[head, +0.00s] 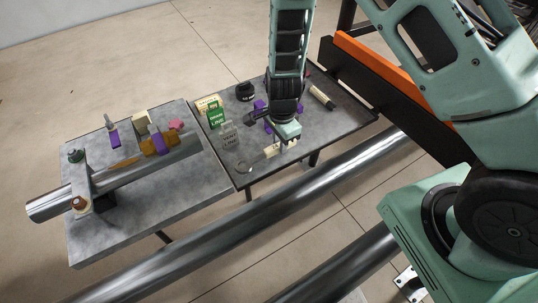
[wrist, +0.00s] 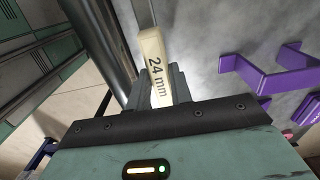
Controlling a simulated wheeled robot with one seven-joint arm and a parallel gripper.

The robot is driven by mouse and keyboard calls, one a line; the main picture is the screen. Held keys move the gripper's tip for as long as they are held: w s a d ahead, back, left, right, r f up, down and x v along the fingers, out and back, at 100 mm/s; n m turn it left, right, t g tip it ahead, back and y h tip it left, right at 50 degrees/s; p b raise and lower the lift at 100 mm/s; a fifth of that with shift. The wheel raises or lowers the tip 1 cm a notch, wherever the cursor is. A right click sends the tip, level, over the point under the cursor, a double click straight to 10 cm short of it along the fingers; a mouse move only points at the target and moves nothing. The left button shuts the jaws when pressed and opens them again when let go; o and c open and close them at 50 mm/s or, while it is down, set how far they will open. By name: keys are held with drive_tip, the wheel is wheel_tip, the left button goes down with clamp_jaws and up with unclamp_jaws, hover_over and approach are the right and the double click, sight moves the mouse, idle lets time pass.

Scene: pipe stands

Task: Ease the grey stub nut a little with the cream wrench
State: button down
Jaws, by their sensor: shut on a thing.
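The cream wrench (head: 271,152) is at the front of the right-hand table, with its grey ring end pointing left. My gripper (head: 281,145) is over its handle. In the wrist view the cream handle (wrist: 153,55), marked "24 mm", lies between the jaws of my gripper (wrist: 158,85), which are shut on it. The wrench is low over the tabletop; I cannot tell whether it touches. The left-hand table bears a steel pipe (head: 47,207) with several fittings. I cannot make out for certain which is the grey stub nut; the fittings are small here.
A green sign (head: 215,113) and a grey sign (head: 229,135) stand left of my gripper. Purple brackets (wrist: 275,70) lie near it. A dark cylinder with a cream band (head: 321,96) lies at the back right. A long steel pipe (head: 262,222) runs in front of the tables.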

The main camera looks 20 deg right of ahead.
drive_tip(key=shift+r+p, duration=1.55)
drive_tip(key=shift+r, duration=0.55)
drive_tip(key=shift+f, duration=0.1)
